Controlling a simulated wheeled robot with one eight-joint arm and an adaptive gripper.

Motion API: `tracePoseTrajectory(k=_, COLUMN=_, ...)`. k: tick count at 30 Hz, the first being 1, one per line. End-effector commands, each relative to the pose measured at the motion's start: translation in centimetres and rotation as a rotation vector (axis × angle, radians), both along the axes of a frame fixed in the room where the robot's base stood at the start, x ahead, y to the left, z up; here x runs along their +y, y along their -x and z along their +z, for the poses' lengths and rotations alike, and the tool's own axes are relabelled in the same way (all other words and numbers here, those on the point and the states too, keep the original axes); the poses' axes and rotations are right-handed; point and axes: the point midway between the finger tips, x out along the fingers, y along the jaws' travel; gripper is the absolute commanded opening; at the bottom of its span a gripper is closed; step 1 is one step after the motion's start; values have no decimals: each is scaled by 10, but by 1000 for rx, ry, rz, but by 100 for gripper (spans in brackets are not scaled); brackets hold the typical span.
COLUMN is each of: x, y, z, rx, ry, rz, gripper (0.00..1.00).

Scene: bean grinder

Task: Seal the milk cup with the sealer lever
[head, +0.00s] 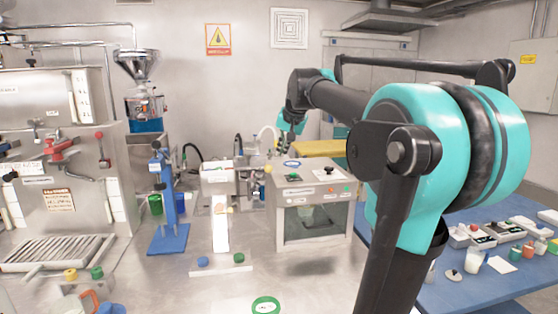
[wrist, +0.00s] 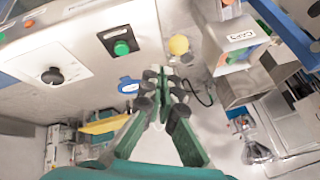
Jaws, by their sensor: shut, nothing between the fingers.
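I cannot tell whether that is the milk cup. My gripper (head: 284,150) is above and behind this machine, small in the head view. In the wrist view my gripper (wrist: 160,78) is shut and empty, apart from the panel with a green button (wrist: 121,47) and a black knob (wrist: 52,76). A yellow ball-shaped knob (wrist: 179,45) lies just beyond the fingertips. I cannot tell whether it belongs to the sealer lever.
A blue stand (head: 168,205) and a steel block machine (head: 217,178) stand left of the box. A grinder (head: 142,95) is at the back left. A blue table (head: 470,288) at right holds a white cup (head: 474,261) and small items.

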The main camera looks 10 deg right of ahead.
Motion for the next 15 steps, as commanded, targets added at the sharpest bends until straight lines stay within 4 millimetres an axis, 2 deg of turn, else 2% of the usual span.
tracePoseTrajectory(k=6, x=-3, y=19, z=23, rx=0, ry=0, rz=0, gripper=0)
tracePoseTrajectory(k=15, x=-4, y=24, z=28, rx=0, ry=0, rz=0, gripper=0)
